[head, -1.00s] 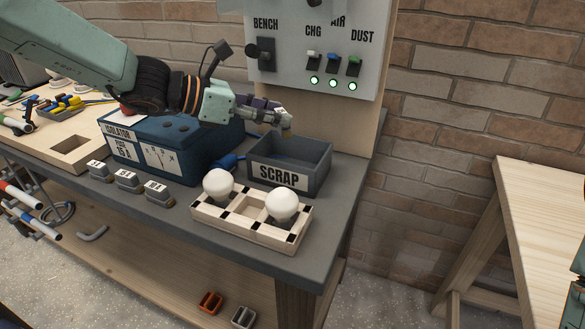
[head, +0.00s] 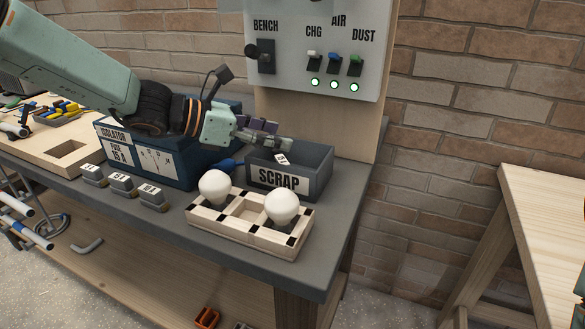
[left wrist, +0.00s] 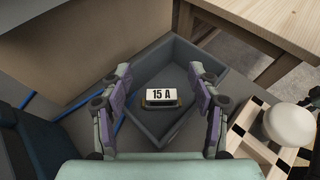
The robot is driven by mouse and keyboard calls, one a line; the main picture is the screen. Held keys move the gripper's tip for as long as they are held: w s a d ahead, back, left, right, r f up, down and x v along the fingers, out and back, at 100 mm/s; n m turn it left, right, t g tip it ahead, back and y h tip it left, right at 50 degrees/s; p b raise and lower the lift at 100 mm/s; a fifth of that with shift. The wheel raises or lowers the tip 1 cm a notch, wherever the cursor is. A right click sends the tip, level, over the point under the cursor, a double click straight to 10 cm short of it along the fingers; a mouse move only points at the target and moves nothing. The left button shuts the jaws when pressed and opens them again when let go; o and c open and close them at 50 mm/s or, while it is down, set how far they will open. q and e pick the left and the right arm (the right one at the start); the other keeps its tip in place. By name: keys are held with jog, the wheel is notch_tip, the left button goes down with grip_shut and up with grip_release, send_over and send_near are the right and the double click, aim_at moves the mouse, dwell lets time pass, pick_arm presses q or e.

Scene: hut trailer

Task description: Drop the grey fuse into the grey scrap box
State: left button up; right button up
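The grey fuse (left wrist: 161,98), with a white 15 A label, is inside the walls of the grey scrap box (left wrist: 152,128) in the left wrist view. Its label also shows in the box opening in the head view (head: 282,158); I cannot tell if it rests on the floor. The box (head: 279,180) stands on the bench, marked SCRAP. My left gripper (left wrist: 160,88) is spread open above the box, fingers apart on both sides of the fuse and clear of it. It also shows at the box's back left in the head view (head: 278,143).
A wooden tray (head: 240,234) with two white bulbs stands in front of the box. The blue isolator box (head: 165,165) and several fuse-like blocks (head: 122,184) are to the left. A switch panel (head: 315,70) rises behind. A wooden table (head: 545,210) is at right.

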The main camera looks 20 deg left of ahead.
pick_arm(q)
jog(key=shift+o, duration=0.5)
jog(key=v, duration=0.7)
dwell(0.4)
jog(key=shift+s+a, duration=0.2)
jog(key=shift+a, duration=0.05)
